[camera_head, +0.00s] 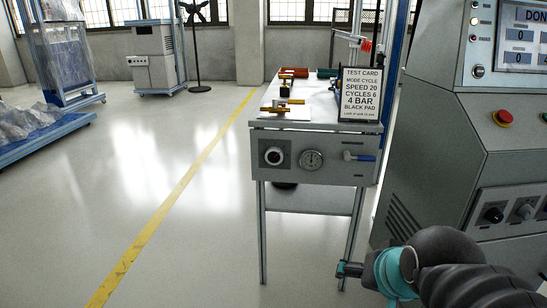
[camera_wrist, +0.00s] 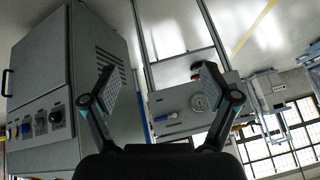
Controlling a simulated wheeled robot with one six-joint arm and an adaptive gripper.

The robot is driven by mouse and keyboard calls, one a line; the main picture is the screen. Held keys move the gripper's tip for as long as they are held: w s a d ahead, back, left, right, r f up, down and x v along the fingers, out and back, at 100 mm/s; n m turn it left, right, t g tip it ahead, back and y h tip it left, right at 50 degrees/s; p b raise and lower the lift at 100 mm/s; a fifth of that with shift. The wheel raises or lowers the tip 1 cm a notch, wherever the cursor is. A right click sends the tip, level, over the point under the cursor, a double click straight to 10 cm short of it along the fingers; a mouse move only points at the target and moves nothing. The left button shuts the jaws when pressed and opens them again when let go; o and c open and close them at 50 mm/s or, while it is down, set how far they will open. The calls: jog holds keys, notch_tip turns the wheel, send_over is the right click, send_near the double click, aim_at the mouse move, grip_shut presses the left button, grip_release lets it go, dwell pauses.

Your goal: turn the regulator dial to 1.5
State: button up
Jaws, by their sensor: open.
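In the head view my arm is low at the right, apart from the panel.
A blue-handled valve (camera_head: 359,157) is right of the gauge. A test card (camera_head: 360,94) stands on the bench (camera_head: 256,124), among several small parts. A grey control cabinet (camera_head: 440,140) with knobs and a red button (camera_head: 503,118) stands at right. The floor left of the bench is clear.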

jog(key=w+a+r+m+t+y, duration=0.25)
jog(key=w+a+m, duration=0.45)
jog(key=w, duration=0.5)
jog(key=m+t+h+b, duration=0.3)
jog(key=m+t, duration=0.6)
jog(key=m, duration=1.5)
send_near(274, 159)
jog(key=shift+m+g+h, duration=0.25)
jog(key=shift+m+h, duration=0.05)
jog(key=shift+h, duration=0.25)
jog(key=w+p, duration=0.1)
jog(key=w, duration=0.2)
jog(key=w+p, duration=0.1)
jog(key=w, duration=0.2)
jog(key=w+p, duration=0.1)
jog(key=w, duration=0.2)
jog(key=shift+a+r+p, duration=0.15)
jog(key=shift+r+p, duration=0.1)
jog(key=shift+p, duration=0.05)
jog(key=shift+s, duration=0.1)
jog(key=shift+c, duration=0.2)
jog(key=c, duration=1.1)
